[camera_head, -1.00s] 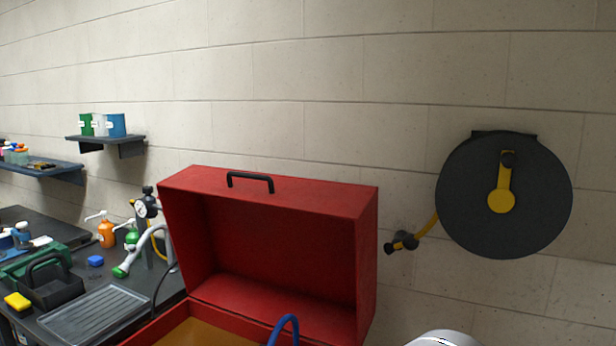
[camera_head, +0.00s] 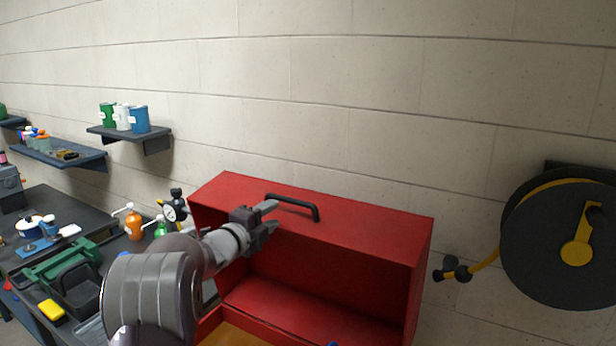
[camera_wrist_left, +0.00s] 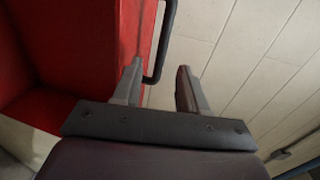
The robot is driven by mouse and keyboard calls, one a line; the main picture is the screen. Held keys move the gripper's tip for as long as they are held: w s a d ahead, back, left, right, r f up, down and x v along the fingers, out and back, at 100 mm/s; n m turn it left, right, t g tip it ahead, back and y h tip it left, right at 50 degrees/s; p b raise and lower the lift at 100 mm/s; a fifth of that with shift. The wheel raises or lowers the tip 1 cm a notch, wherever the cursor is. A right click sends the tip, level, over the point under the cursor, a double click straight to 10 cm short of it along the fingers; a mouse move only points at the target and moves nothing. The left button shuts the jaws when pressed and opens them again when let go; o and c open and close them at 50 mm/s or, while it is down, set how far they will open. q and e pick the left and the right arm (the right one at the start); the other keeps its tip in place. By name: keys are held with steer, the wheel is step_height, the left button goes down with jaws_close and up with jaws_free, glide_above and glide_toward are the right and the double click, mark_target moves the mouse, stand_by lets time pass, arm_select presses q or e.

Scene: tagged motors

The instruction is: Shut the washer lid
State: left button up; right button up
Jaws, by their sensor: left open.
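The red washer lid (camera_head: 330,222) stands raised in the head view, its hollow side facing me. In the left wrist view the lid (camera_wrist_left: 80,45) fills the left side, and the handle (camera_wrist_left: 162,45) runs by the left fingertip of the open gripper (camera_wrist_left: 162,75). Nothing is between the fingers near the palm. The washer's yellowish basin (camera_head: 232,335) shows below the lid. My right gripper is out of view.
A black hose reel (camera_head: 560,245) hangs on the wall to the right. Wall shelves (camera_head: 130,132) carry several cans. The wall above the lid is clear.

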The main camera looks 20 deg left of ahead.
mark_target(289, 203)
arm_select(q)
steer(key=w+p, duration=0.2)
steer(key=w, duration=0.1)
steer(key=w+d+r+p, duration=0.1)
steer(key=shift+w, duration=0.35)
steer(key=w+p, duration=0.1)
steer(key=w, duration=0.1)
steer(key=w+p, duration=0.1)
steer(key=w, duration=0.1)
steer(key=w+f+p, duration=0.1)
steer(key=w, duration=0.1)
steer(key=shift+d+f, duration=0.1)
steer(key=shift+d, duration=0.25)
steer(key=shift+c, duration=1.2)
steer(key=shift+w, duration=0.1)
jaws_close()
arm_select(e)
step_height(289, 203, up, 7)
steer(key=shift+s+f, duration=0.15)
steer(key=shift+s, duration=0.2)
